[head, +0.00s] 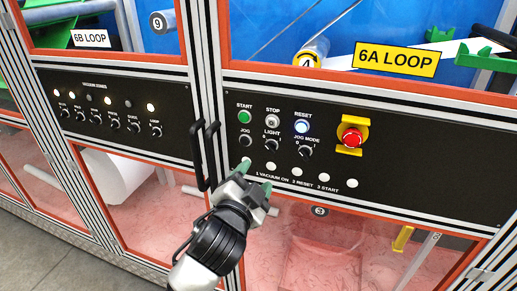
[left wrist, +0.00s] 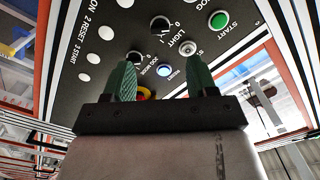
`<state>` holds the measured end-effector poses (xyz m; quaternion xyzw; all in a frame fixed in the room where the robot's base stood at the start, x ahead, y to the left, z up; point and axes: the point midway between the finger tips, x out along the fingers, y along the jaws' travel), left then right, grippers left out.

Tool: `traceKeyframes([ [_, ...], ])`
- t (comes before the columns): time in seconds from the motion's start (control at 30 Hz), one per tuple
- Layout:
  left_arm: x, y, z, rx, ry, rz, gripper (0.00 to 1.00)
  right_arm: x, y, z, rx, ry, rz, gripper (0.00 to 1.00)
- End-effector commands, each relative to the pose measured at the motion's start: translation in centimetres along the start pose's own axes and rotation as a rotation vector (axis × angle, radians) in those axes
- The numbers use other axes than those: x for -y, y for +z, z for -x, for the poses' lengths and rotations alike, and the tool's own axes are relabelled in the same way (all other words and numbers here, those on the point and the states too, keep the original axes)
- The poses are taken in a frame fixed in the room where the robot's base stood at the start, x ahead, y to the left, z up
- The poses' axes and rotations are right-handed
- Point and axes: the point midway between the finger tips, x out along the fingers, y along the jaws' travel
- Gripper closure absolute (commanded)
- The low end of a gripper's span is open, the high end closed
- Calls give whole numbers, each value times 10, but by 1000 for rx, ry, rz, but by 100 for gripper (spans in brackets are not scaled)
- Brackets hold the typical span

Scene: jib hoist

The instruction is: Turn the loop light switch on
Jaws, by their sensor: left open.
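The LIGHT switch (head: 272,145) is a small black rotary knob on the black 6A LOOP panel, below the STOP button and between the JOG and JOG MODE knobs. It also shows in the left wrist view (left wrist: 160,25), above the gap between my fingers. Its pointer is too small to read surely. My left gripper (head: 256,178) is open and empty, its green fingertips in front of the panel, just below the knob in the head view. In the left wrist view the gripper (left wrist: 163,68) has its fingers apart, with nothing between them. My right gripper is not in view.
The green START button (head: 245,117), lit RESET button (head: 302,127) and red emergency stop (head: 352,137) are close by. Black door handles (head: 204,155) stick out left of my gripper. Another panel (head: 105,110) with several knobs is at the left.

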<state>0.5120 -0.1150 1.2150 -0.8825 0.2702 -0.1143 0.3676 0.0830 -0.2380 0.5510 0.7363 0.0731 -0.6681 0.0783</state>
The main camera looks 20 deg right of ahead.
Motion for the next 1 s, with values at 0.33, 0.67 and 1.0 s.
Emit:
traceKeyframes([
  [0.33,1,-1,-54,4,2,1,43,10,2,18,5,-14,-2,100],
  [0.67,0,1,-96,4,1,3,43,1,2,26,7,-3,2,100],
  [1.0,-1,2,-105,3,1,3,43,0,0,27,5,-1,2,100],
])
